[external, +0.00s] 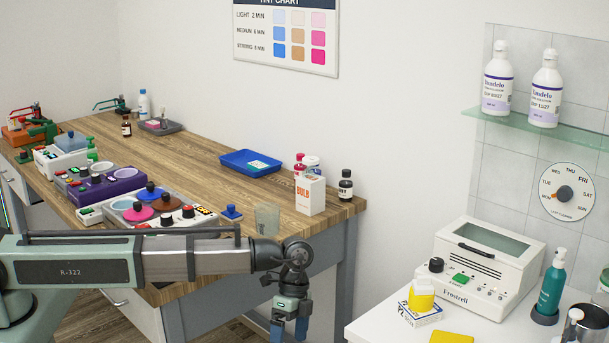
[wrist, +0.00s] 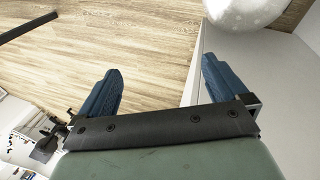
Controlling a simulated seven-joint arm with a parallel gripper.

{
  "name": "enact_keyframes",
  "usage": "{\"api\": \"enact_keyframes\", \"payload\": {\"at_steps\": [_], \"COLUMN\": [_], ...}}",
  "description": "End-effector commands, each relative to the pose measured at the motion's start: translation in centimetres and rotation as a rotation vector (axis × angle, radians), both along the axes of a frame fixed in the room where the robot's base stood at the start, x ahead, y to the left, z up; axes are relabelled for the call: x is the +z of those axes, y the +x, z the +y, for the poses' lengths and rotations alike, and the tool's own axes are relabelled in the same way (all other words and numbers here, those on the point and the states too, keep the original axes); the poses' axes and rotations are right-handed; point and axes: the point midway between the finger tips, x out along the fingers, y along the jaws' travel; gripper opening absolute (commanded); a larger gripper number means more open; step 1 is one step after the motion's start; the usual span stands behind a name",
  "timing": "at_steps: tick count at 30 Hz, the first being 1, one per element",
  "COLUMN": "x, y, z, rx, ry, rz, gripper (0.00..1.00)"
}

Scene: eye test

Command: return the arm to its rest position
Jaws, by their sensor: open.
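My gripper (external: 290,325) hangs at the end of my arm in the lower middle of the external view, fingers pointing down. It is in front of the wooden bench and left of the white counter. In the wrist view my gripper (wrist: 163,88) shows two blue fingers spread wide apart with nothing between them. Beyond them are the wood floor (wrist: 130,45) and a pale grey-white surface at the right. The fingertips are partly cut off by the lower edge of the external view.
The wooden bench (external: 205,165) carries several devices, a blue tray (external: 250,163), a bulb box (external: 310,194) and dark bottles. A glass shelf (external: 540,125) holds two bottles.

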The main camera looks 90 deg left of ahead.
Motion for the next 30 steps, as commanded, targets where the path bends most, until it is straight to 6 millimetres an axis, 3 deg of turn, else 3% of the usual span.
{"api": "enact_keyframes", "payload": {"at_steps": [1,6,12,18,30], "x": [-1.9,-7.1,-12.4,-17.7,-26.8], "y": [-0.9,-3.3,-7.1,-12.0,-24.0], "z": [-2.3,-7.6,-10.8,-11.9,-11.1], "rx": [0.014,0.082,0.152,0.217,0.318], "ry": [-0.014,-0.037,-0.025,0.023,0.176], "rz": [0.024,0.094,0.173,0.25,0.387], "gripper": [1.0,1.0,1.0,1.0,1.0]}}
